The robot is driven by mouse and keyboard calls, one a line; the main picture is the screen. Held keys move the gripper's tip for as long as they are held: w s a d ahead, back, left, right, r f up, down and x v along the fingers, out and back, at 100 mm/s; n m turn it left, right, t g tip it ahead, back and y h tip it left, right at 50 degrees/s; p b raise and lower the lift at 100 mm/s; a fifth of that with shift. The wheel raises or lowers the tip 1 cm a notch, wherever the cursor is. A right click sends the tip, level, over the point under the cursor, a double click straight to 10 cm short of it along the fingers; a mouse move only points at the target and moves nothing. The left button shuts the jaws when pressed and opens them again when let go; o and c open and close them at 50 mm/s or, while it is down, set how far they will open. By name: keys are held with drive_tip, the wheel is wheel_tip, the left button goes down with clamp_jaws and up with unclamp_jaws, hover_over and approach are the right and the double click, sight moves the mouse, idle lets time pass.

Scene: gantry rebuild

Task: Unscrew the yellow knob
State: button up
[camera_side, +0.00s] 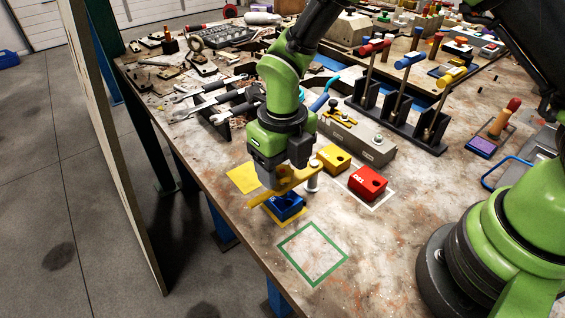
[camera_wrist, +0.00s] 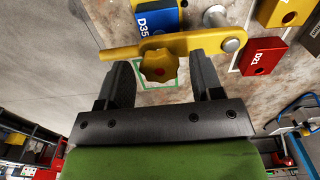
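In the side view my gripper (camera_side: 279,176) points down at the yellow bar (camera_side: 300,178), above a blue block (camera_side: 287,206). The fingers partly hide the knob (camera_side: 283,187) there.
A red block (camera_side: 368,182) and a yellow block (camera_side: 333,158) stand right of the post. A green square outline (camera_side: 312,282) on the table in front is empty. A grey fixture (camera_side: 372,143) and a black tool rack (camera_side: 398,118) stand behind. The table edge is close at left.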

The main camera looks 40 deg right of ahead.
sight(283, 171)
drive_tip(key=shift+r, duration=0.1)
wheel_tip(283, 171, up, 7)
drive_tip(key=shift+r, duration=0.2)
idle(0.4)
drive_tip(key=s+d+r+m+t+y, duration=0.1)
drive_tip(key=s+d+r+m+t, duration=0.2)
drive_tip(key=r+m, duration=0.5)
drive_tip(key=s+d+r+m+y, duration=0.1)
drive_tip(key=s+d+r+m, duration=0.35)
drive_tip(key=m, duration=0.75)
drive_tip(key=s+d+r+m+t, duration=0.1)
drive_tip(key=s+m, duration=0.3)
drive_tip(key=m, duration=0.6)
drive_tip(key=s+d+r+m+t, duration=0.2)
drive_tip(key=s+m, duration=0.3)
drive_tip(key=m, duration=0.5)
drive_tip(key=shift+d+m+t, duration=0.15)
drive_tip(key=shift+m+t, duration=0.15)
drive_tip(key=shift+t, duration=0.3)
